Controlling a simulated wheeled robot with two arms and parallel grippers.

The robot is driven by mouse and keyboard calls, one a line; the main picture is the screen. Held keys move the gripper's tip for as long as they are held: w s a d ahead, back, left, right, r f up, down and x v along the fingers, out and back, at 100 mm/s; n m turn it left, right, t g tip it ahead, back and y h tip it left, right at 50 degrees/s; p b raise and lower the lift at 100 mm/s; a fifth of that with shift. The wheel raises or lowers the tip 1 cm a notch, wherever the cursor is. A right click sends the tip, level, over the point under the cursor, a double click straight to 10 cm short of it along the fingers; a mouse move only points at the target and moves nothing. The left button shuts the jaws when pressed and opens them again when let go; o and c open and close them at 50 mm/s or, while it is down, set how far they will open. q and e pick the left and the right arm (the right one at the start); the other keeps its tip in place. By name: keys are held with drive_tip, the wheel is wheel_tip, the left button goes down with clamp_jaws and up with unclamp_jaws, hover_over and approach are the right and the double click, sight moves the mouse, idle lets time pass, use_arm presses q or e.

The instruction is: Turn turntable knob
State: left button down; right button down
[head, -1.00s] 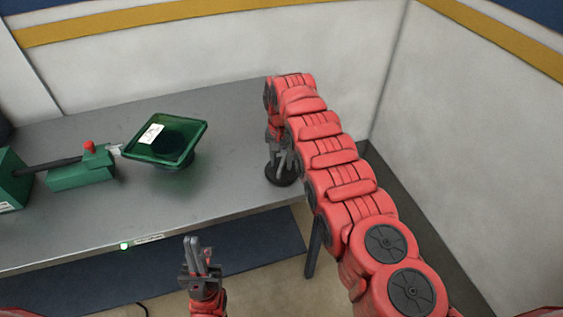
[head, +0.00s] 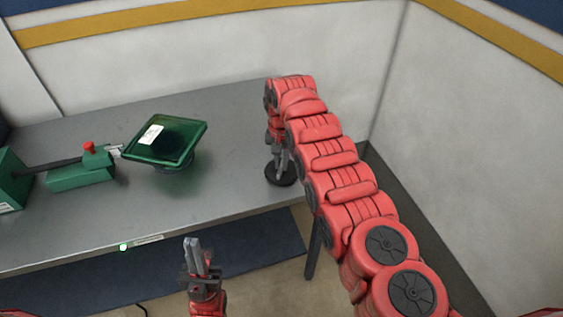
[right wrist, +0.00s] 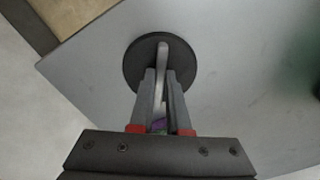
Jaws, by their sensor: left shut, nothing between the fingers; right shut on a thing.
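The turntable knob is a round black disc (head: 281,174) on the right end of the grey table. In the right wrist view the black disc (right wrist: 133,69) carries a light grey upright handle (right wrist: 162,60). My right gripper (head: 279,163) points down over the disc. In the right wrist view my right gripper (right wrist: 162,80) has its fingers on both sides of the handle, shut on it. My left gripper (head: 194,243) is shut and empty, pointing up in front of the table's front edge.
A green square tray (head: 165,142) stands on the grey table (head: 90,220). A green machine with a red button (head: 89,146) is at the left. A small green light (head: 123,247) is on the front edge. Walls stand behind and to the right.

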drive_tip(key=shift+f, duration=0.1)
drive_tip(key=n+b, duration=0.4)
drive_tip(key=shift+d+f+n, duration=0.1)
drive_tip(key=shift+f+n, duration=0.1)
drive_tip(key=shift+n, duration=0.2)
drive_tip(key=n+b, duration=0.1)
drive_tip(key=n, duration=0.1)
drive_tip(key=shift+r+n, duration=0.2)
drive_tip(key=shift+n, duration=0.2)
drive_tip(key=shift+n+b, duration=0.3)
drive_tip(key=shift+n, duration=0.6)
drive_tip(key=n, duration=0.2)
drive_tip(key=shift+d+r+n, duration=0.1)
drive_tip(key=shift+n, duration=0.3)
drive_tip(key=n+p, duration=0.1)
drive_tip(key=n, duration=0.3)
drive_tip(key=shift+w+n+p, duration=0.1)
drive_tip(key=shift+n+p, duration=0.2)
drive_tip(key=shift+n, duration=0.1)
